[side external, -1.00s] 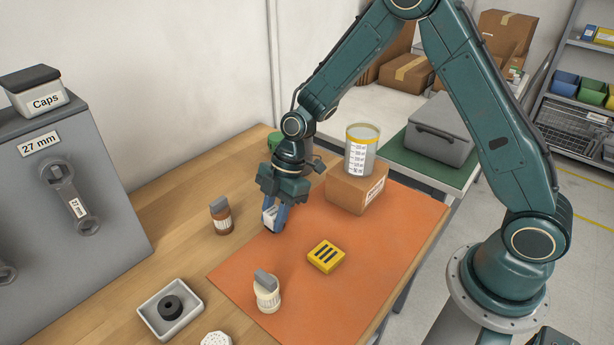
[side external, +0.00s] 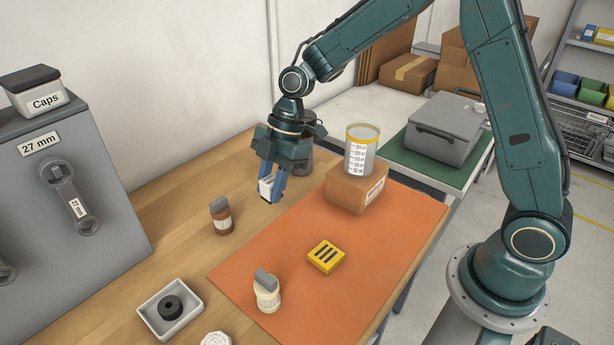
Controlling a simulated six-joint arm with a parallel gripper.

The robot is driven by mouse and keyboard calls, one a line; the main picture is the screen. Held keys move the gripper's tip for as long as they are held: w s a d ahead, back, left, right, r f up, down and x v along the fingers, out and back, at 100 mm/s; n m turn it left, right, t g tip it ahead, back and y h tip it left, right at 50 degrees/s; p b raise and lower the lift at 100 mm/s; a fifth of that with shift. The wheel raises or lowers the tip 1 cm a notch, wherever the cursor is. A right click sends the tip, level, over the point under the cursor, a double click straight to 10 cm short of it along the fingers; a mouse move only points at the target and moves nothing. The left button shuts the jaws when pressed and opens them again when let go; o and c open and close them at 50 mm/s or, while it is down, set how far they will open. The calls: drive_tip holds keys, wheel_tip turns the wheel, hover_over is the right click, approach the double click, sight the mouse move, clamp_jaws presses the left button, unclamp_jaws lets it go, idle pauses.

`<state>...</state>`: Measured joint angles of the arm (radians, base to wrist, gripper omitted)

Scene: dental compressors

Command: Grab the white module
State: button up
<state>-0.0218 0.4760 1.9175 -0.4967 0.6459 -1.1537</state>
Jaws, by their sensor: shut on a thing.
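My gripper (side external: 272,190) is above the back left part of the orange mat (side external: 350,285). Its blue fingers are shut on a small white module (side external: 265,187). The module is held clear of the mat, and the fingers hide part of it.
A yellow slotted block (side external: 326,257) and a cream bottle (side external: 267,291) stand on the mat. A brown bottle (side external: 221,217) stands left of it. A tray with a black ring (side external: 170,307) lies in front.

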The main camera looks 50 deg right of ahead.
sight(271, 180)
wheel_tip(271, 180, up, 12)
drive_tip(key=shift+f, duration=0.25)
drive_tip(key=shift+s, duration=0.1)
idle(0.5)
